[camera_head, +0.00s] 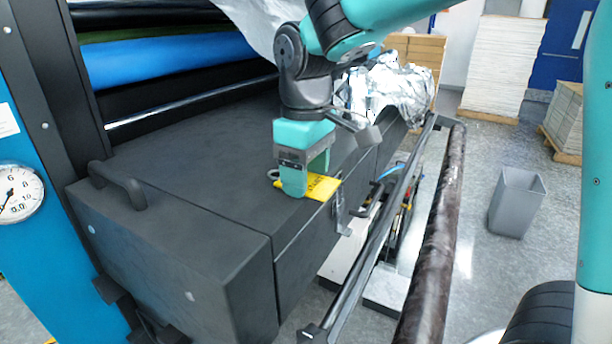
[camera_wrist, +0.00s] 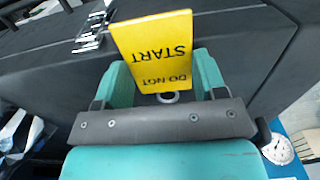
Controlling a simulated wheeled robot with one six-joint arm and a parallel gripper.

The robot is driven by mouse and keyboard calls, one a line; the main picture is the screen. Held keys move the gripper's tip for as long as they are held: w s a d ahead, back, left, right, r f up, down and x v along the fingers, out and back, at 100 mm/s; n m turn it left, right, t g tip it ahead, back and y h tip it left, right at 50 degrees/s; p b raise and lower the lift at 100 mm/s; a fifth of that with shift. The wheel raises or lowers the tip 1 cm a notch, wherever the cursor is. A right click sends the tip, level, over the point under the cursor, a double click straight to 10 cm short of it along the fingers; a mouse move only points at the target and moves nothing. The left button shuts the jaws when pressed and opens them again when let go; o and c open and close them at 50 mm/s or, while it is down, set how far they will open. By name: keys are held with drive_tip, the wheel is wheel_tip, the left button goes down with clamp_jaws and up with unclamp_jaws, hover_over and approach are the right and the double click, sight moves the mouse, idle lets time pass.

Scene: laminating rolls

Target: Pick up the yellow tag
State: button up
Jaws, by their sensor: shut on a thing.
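The yellow tag (camera_head: 318,187) is a flat rectangle with dark lettering, at the top edge of the black machine housing (camera_head: 190,165) in the head view. In the wrist view the tag (camera_wrist: 154,50) reads "DO NOT START" upside down, with a metal ring (camera_wrist: 168,97) near its lettered end. My gripper (camera_head: 293,190) is shut on the tag, with its teal fingers on either side of it in the wrist view (camera_wrist: 163,88). Part of the tag is hidden by a finger in the head view. I cannot tell whether the tag touches the housing.
A metal latch (camera_head: 343,215) is on the housing's front face beside the tag. A black handle (camera_head: 118,184) stands on the left end. A long dark roller (camera_head: 432,240) runs along the right. Crumpled foil (camera_head: 390,85) lies behind my gripper. A grey bin (camera_head: 516,200) stands on open floor.

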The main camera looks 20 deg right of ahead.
wheel_tip(320, 180, up, 20)
drive_tip(key=b, duration=0.1)
idle(1.0)
